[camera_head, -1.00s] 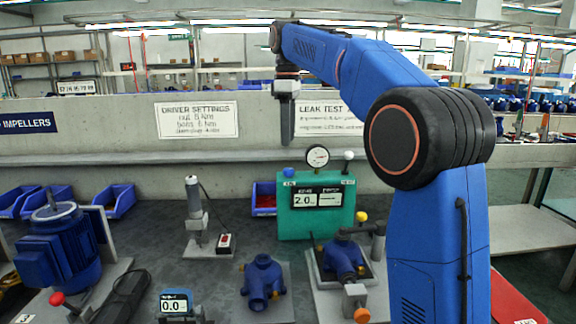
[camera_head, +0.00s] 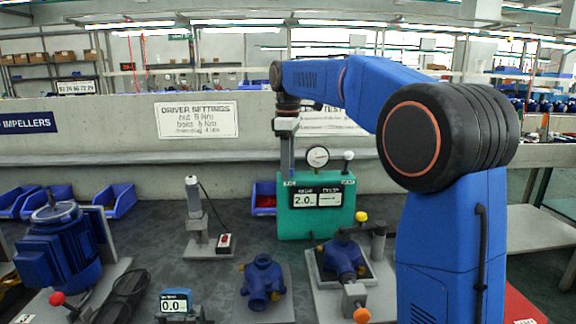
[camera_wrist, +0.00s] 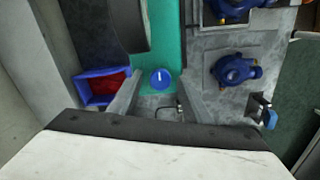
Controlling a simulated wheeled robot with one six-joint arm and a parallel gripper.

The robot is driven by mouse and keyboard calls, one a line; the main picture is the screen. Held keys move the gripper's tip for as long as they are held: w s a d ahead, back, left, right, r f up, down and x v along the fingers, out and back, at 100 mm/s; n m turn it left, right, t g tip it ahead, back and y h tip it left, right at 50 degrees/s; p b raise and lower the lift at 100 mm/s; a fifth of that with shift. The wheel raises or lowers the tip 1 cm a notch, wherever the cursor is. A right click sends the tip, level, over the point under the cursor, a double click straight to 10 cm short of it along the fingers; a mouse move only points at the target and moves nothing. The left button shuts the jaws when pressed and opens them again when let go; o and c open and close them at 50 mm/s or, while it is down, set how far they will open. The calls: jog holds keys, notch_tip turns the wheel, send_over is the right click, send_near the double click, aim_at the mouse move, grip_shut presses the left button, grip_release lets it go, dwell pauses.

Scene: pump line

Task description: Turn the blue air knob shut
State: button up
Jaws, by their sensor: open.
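The blue air knob (camera_wrist: 161,78) is on top of the green leak test box (camera_head: 316,222) at its left end. In the wrist view it is round with a short white mark, on a green surface (camera_wrist: 170,40). My gripper (camera_wrist: 161,88) is open, with one finger to the left and one to the right of the knob. The fingers look apart from it. In the head view my gripper (camera_head: 287,172) points down at the box's left end and hides the knob. The height left between fingertips and knob is hard to tell.
A round gauge (camera_head: 317,157) and a white-topped post (camera_head: 348,158) stand on the box to the right. A blue bin with red contents (camera_head: 264,197) sits just left, behind. A driver stand (camera_head: 195,215) and pump housings (camera_head: 263,280) are on the bench.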

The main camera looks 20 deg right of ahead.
jog(key=c, duration=1)
jog(key=shift+c, duration=0.2)
jog(key=shift+m, duration=0.3)
jog(key=m, duration=0.3)
jog(key=shift+m, duration=0.4)
jog(key=m, duration=0.9)
jog(key=shift+d+m, duration=0.1)
jog(key=shift+m, duration=2.2)
